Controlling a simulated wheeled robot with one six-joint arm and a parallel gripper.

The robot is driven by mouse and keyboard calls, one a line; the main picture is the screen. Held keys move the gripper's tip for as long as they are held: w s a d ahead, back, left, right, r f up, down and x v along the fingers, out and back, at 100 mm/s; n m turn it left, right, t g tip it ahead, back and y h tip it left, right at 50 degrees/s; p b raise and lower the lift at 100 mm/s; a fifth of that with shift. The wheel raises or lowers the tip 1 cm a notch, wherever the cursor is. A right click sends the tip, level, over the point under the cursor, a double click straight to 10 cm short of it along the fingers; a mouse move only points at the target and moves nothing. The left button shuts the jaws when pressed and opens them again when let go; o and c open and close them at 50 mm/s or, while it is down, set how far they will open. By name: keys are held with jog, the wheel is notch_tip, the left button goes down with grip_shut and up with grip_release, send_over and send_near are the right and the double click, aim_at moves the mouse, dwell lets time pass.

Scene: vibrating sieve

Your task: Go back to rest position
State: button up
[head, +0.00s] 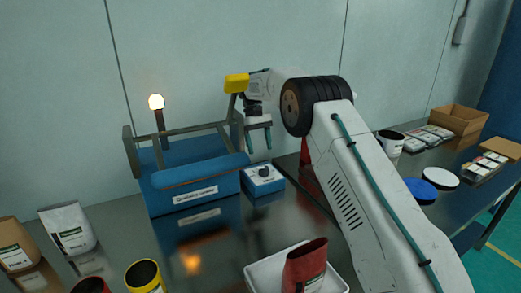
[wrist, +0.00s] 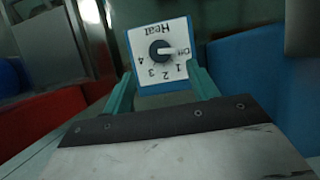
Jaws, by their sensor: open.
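My gripper (head: 258,144) is open and empty, with its teal fingers pointing down above the small blue control box (head: 263,180). My arm reaches in from the right of the head view. The wrist view shows my gripper (wrist: 161,73) with its fingers apart, on either side of the box's white dial face (wrist: 145,78). The dial is marked "Heat", with numbers and "Off". Its dark knob (wrist: 159,51) is in plain view with no finger on it, and its pointer seems to face "Off".
The blue sieve machine (head: 195,190) with its raised frame stands left of the box, and a lit lamp (head: 156,102) is behind it. A white tray (head: 262,275) holding a red container (head: 305,265) is at the front. Pouches and cups stand front left. Lids and cardboard boxes lie right.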

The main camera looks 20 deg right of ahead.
jog(key=x, duration=0.4)
jog(key=shift+s+a, duration=0.15)
jog(key=shift+s, duration=0.05)
jog(key=s+d+r+m+t, duration=0.1)
jog(key=s+r, duration=0.4)
jog(key=s, duration=0.5)
jog(key=s+d+r, duration=0.1)
jog(key=s+r, duration=0.4)
jog(key=s, duration=0.6)
jog(key=s+d+r+m+t, duration=0.1)
jog(key=s+r, duration=0.3)
jog(key=s, duration=0.6)
jog(key=s+d+r+t+y, duration=0.1)
jog(key=s+t, duration=0.2)
jog(key=s, duration=1.7)
jog(key=shift+s+r+t, duration=0.2)
jog(key=shift+s+t, duration=0.2)
jog(key=shift+d, duration=0.1)
